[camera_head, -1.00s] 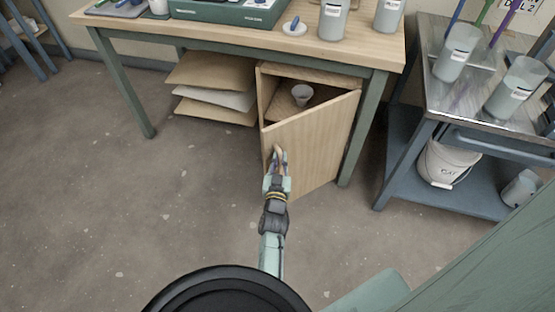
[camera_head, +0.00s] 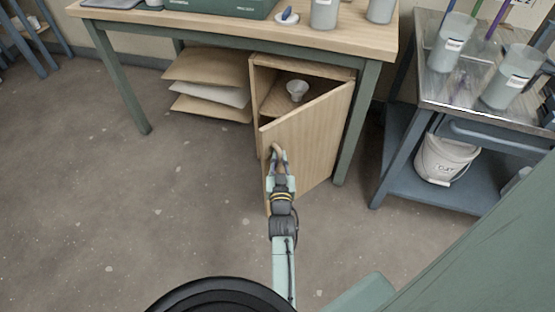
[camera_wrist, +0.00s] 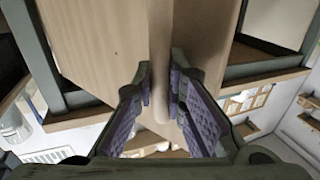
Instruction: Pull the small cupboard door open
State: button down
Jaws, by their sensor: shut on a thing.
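The small cupboard door (camera_head: 308,140) is pale wood and stands partly open under the worktable, hinged on its right side in the head view. Its handle (camera_head: 275,153) is a wooden bar near the door's free left edge. My gripper (camera_head: 279,160) is shut on the handle; the wrist view shows the purple-padded fingers (camera_wrist: 160,88) on both sides of the handle bar (camera_wrist: 160,60). The cupboard (camera_head: 254,98) is open at the top left of the door, and a small pale cup (camera_head: 297,88) stands on a shelf inside. The lower interior is hidden behind the door.
The worktable (camera_head: 225,27) stands over the cupboard, its green front-right leg (camera_head: 352,130) close beside the door's hinge side. A metal cart (camera_head: 400,165) with a bucket (camera_head: 441,158) stands right. The floor (camera_head: 180,215) in front is clear.

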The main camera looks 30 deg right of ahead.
jog(key=shift+w+a, duration=0.2)
jog(key=shift+a, duration=0.15)
jog(key=c, duration=1.9)
grip_release()
jog(key=shift+s+d+r, duration=0.1)
